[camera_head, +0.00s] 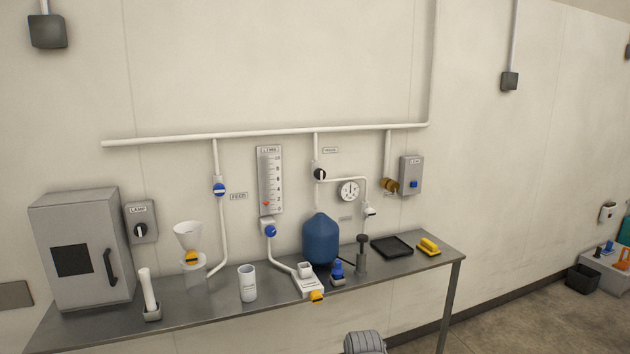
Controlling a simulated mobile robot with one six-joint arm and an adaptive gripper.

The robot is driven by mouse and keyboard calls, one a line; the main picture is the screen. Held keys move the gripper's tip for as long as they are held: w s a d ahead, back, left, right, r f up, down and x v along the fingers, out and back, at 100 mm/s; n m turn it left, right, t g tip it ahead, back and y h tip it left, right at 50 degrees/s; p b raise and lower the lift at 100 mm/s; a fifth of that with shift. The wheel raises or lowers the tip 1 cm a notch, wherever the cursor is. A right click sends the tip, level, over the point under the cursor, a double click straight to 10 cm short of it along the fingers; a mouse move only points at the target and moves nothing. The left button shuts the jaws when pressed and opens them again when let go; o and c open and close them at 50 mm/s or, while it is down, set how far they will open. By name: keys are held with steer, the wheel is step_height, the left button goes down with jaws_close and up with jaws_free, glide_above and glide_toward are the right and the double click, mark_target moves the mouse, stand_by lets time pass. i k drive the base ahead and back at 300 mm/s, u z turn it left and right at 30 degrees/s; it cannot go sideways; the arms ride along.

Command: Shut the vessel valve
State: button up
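A round black valve knob (319,174) sits on the white pipe that drops from the long wall pipe. It is above the blue vessel (320,240), near a small wall label (331,150) whose text is too small to read surely; I take it as the vessel valve. A pale mark shows on the knob, but I cannot tell whether the valve is open or shut. A branch pipe runs right from it past a round gauge (348,191) to a spout (370,211).
The metal bench (215,320) holds a grey cabinet (85,250), a funnel (188,236), a white cup (247,283), a black tray (391,247) and a yellow-handled item (428,246). Blue knobs sit on the feed pipe (219,189) and below the level scale (270,231).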

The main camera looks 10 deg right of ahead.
mark_target(320, 175)
steer(key=u, duration=0.4)
steer(key=i, duration=1.1)
steer(key=z, duration=0.5)
